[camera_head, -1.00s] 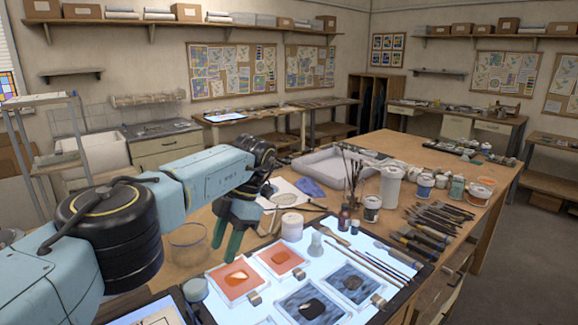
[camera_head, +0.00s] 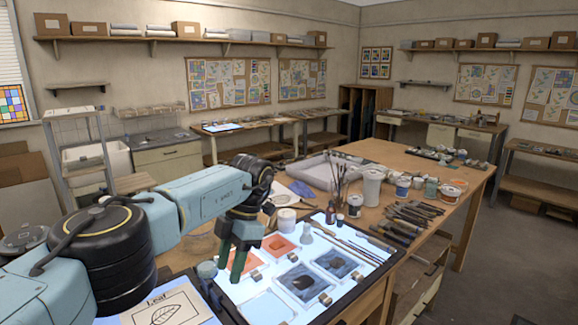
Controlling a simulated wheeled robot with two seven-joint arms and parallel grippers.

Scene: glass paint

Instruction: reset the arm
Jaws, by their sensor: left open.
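My left arm reaches in from the left across the near side of the wooden worktable (camera_head: 400,160). The fingers hold nothing that I can see. It hides part of an orange glass tile, while another orange tile (camera_head: 281,246) shows to its right. My right gripper is not in view.
A clear cup stands behind my left arm. A white jar (camera_head: 286,220), brushes (camera_head: 338,170), paint jars (camera_head: 403,187) and tools (camera_head: 410,215) crowd the table right of the gripper. A leaf drawing (camera_head: 166,312) lies at the front left.

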